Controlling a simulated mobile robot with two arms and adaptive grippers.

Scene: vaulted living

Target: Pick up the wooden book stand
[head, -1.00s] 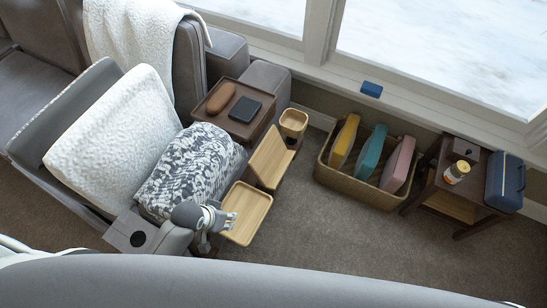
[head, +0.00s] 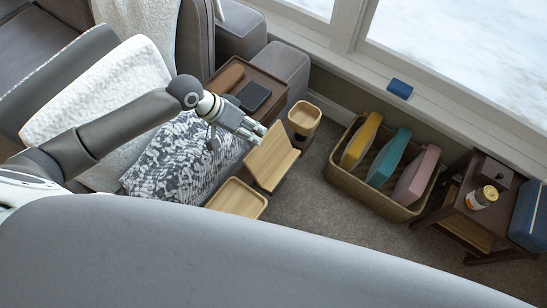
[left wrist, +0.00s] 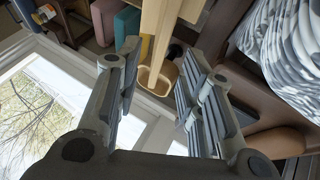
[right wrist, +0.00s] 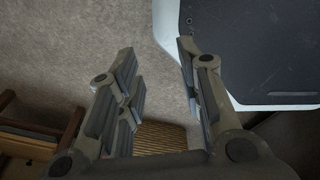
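The wooden book stand (head: 270,158) is a light wood stand with a tilted back panel, on the sofa-side ledge between a wooden tray (head: 238,198) and a wooden cup (head: 304,117). My left gripper (head: 257,134) is at the stand's upper left edge in the head view. In the left wrist view the left gripper (left wrist: 160,52) is open, with the stand's panel (left wrist: 160,18) seen edge-on just beyond and between the fingertips; contact cannot be told. My right gripper (right wrist: 155,50) is open and empty above the carpet, outside the head view.
A brown tray (head: 279,88) with a black phone-like object (head: 253,96) lies behind the stand. A patterned blanket (head: 180,160) is left of it. A basket (head: 345,187) with coloured boxes and a side table (head: 450,220) stand right. Carpet between is clear.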

